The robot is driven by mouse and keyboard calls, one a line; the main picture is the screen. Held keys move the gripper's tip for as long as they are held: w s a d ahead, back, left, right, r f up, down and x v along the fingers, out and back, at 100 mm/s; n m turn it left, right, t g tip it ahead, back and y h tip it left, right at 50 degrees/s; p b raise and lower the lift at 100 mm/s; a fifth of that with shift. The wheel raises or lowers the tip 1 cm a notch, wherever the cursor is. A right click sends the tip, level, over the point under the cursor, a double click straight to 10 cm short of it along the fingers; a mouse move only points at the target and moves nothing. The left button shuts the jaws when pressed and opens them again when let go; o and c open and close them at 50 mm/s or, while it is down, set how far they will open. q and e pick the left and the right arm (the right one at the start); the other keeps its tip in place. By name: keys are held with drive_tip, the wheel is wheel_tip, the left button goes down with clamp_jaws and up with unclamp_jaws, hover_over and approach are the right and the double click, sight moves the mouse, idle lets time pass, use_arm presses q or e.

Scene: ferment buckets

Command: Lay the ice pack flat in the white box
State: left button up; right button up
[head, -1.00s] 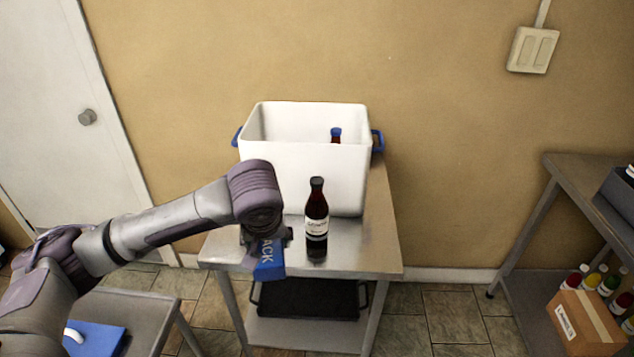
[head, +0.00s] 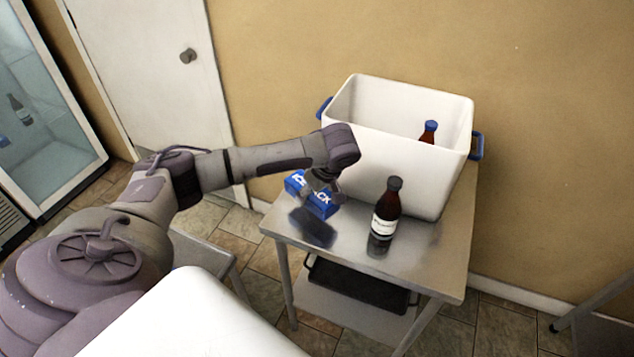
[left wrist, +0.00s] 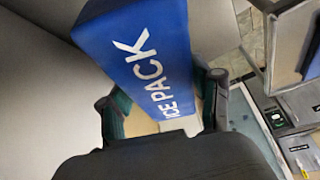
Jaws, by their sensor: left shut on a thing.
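The blue ice pack (head: 313,194) with white lettering is held by my left gripper (head: 322,192) above the left part of the steel table, in front of the white box. In the left wrist view the ice pack (left wrist: 140,50) sits between the two fingers of my left gripper (left wrist: 160,110), which is shut on it. The white box (head: 395,165) is open-topped with blue handles and stands at the back of the table. A bottle with a blue cap (head: 429,131) shows inside it at the right. My right gripper is not in view.
A dark bottle with a black cap (head: 387,212) stands on the steel table (head: 420,255) close in front of the box. A black tray (head: 355,285) lies on the lower shelf. A glass-doored cabinet (head: 45,85) and a door (head: 150,60) are at the left.

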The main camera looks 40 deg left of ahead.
use_arm(q)
wheel_tip(320, 180, down, 4)
drive_tip(key=shift+r, duration=0.1)
drive_tip(key=shift+w+f, duration=0.1)
drive_tip(key=shift+f, duration=0.25)
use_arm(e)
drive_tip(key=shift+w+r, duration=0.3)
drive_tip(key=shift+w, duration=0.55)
use_arm(q)
drive_tip(key=shift+f, duration=0.1)
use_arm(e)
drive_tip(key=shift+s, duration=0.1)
use_arm(q)
drive_tip(key=o, duration=1.4)
drive_tip(key=shift+o, duration=1.3)
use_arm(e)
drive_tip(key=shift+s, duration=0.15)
